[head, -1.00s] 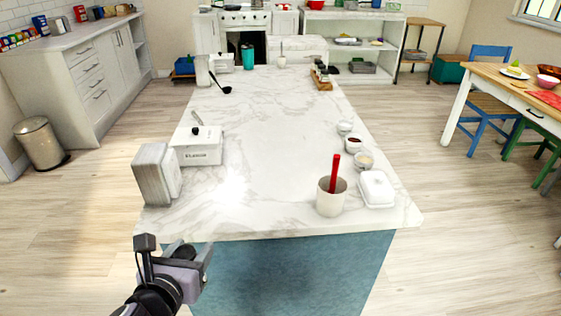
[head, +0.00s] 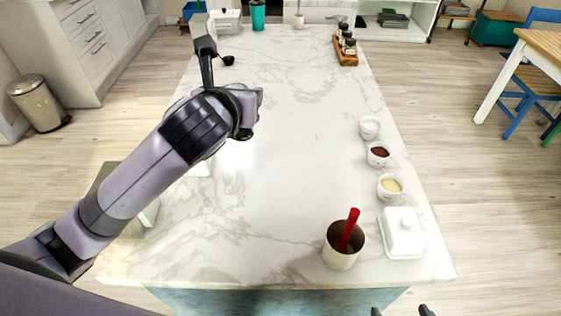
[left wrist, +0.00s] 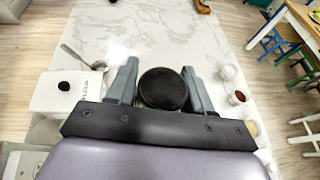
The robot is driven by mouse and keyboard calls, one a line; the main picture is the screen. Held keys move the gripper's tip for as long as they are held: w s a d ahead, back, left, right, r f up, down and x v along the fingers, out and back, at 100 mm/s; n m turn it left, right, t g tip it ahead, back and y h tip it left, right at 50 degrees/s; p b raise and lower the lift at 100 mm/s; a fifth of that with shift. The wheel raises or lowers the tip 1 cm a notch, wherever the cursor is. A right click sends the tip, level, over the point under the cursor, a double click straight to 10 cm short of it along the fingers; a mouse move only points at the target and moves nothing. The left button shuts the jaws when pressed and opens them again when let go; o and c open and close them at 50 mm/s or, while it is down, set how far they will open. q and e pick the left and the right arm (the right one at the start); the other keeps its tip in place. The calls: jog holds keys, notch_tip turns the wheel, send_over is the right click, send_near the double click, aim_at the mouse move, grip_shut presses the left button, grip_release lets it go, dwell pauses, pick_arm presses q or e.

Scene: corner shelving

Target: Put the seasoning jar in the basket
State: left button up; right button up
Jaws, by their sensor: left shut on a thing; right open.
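My left arm reaches over the left part of the marble island in the head view, with its gripper mostly hidden behind its own wrist. In the left wrist view, my left gripper (left wrist: 160,72) is shut on a jar with a round black lid (left wrist: 163,89), the seasoning jar. The jar's body is hidden beneath the lid. Several similar dark-lidded jars stand in a wooden rack (head: 346,56) at the island's far right. The open fingertips of my right gripper (head: 401,311) show at the bottom edge, empty. I cannot make out a basket.
The marble island (head: 285,160) is clear in the middle. Along its right side stand small bowls (head: 379,155), a white lidded dish (head: 402,233) and a cup (head: 341,258) with a red-handled utensil.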

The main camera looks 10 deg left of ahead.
pick_arm(q)
jog(key=f+b, duration=0.1)
jog(key=f, duration=0.5)
jog(key=f+b, duration=0.1)
jog(key=f, duration=0.5)
jog(key=w+f+b, duration=0.1)
jog(key=f, duration=0.5)
jog(key=shift+d+f, duration=0.1)
jog(key=shift+f, duration=0.4)
pick_arm(e)
jog(key=f, duration=0.3)
jog(key=shift+w+f, duration=0.1)
jog(key=shift+w, duration=0.15)
pick_arm(q)
jog(key=shift+f, duration=0.15)
jog(key=o, duration=1.1)
